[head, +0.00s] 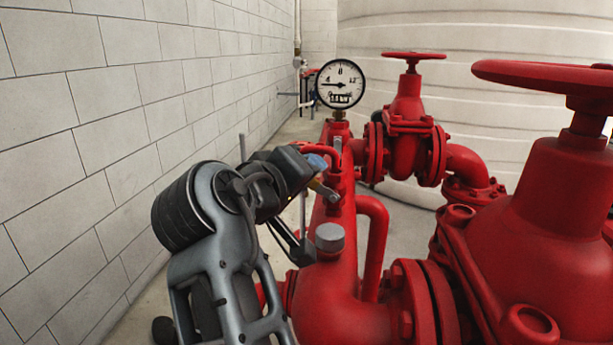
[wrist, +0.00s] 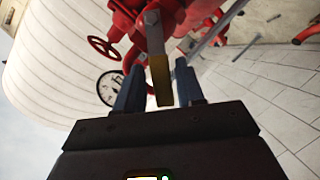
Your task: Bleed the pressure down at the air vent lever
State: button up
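The air vent lever is a yellow bar (wrist: 160,82). In the wrist view it points toward me between the two blue-grey fingers of my gripper (wrist: 158,76), with a gap on each side. In the head view a small part of the yellow lever (head: 326,191) shows on top of the red pipe (head: 335,235), beside my gripper (head: 320,166). My gripper is open around the lever and does not visibly touch it. The round pressure gauge (head: 340,84) stands behind on the pipe, its needle pointing left.
A red valve with a handwheel (head: 413,56) stands behind right, and a larger one (head: 545,75) is close at the right. A grey cap (head: 329,237) sits on the near pipe. A block wall (head: 100,110) runs along the left; a large pale tank (head: 480,30) is behind.

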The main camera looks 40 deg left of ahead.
jog(key=shift+o, duration=0.5)
jog(key=shift+f, duration=0.1)
jog(key=b+v, duration=0.1)
jog(key=v, duration=0.6)
jog(key=shift+s, duration=0.3)
jog(key=shift+d, duration=0.15)
jog(key=shift+c, duration=0.2)
